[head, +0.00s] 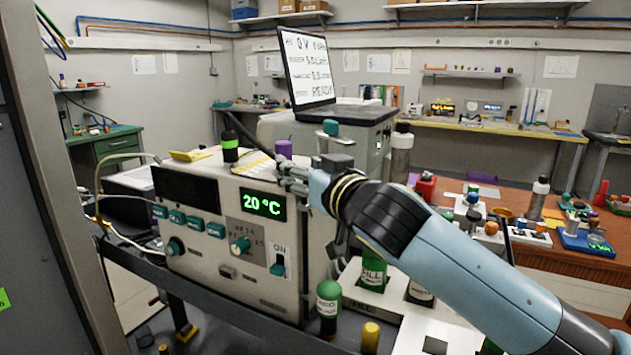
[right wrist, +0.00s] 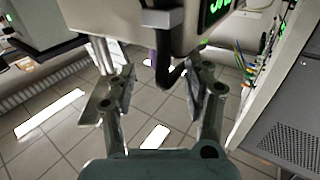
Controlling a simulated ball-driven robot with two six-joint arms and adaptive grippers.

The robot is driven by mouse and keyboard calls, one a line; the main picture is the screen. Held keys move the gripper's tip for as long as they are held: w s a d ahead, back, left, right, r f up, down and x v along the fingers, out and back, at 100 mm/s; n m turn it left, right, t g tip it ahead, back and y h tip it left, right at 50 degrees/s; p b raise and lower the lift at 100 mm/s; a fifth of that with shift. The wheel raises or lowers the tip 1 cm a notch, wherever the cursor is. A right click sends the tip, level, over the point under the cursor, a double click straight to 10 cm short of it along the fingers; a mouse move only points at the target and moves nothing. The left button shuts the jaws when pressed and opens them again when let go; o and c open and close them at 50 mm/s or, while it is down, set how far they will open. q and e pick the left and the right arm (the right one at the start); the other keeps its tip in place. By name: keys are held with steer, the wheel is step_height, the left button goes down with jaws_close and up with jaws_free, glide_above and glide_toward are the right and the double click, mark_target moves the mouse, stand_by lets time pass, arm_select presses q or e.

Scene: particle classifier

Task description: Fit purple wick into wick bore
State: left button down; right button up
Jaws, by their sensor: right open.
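A short purple cylinder, which looks like the purple wick (head: 284,148), stands upright at the top of the white instrument (head: 240,270), just behind my right gripper's fingers in the head view. Its lower end is hidden, and I cannot tell whether it sits in a hole. I cannot make out the wick bore. My right gripper (head: 281,178) is at the instrument's upper front edge, above the 20 °C display. In the right wrist view its fingers (right wrist: 163,90) are spread apart, with a dark curved piece beyond them. My left gripper is not in view.
A black and green capped bottle (head: 230,148) stands on the instrument, left of the purple cylinder. A grey box with a laptop (head: 308,70) is behind. Green bottles (head: 328,300) and a white holder stand to the right, below my arm.

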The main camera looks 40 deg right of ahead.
steer(key=shift+s+a+b, duration=0.1)
steer(key=shift+s+a, duration=0.1)
steer(key=shift+s, duration=0.7)
steer(key=shift+s+a+b, duration=0.15)
steer(key=shift+s, duration=0.7)
steer(key=shift+s+a+b, duration=0.1)
steer(key=shift+s+a, duration=0.1)
steer(key=shift+s, duration=0.7)
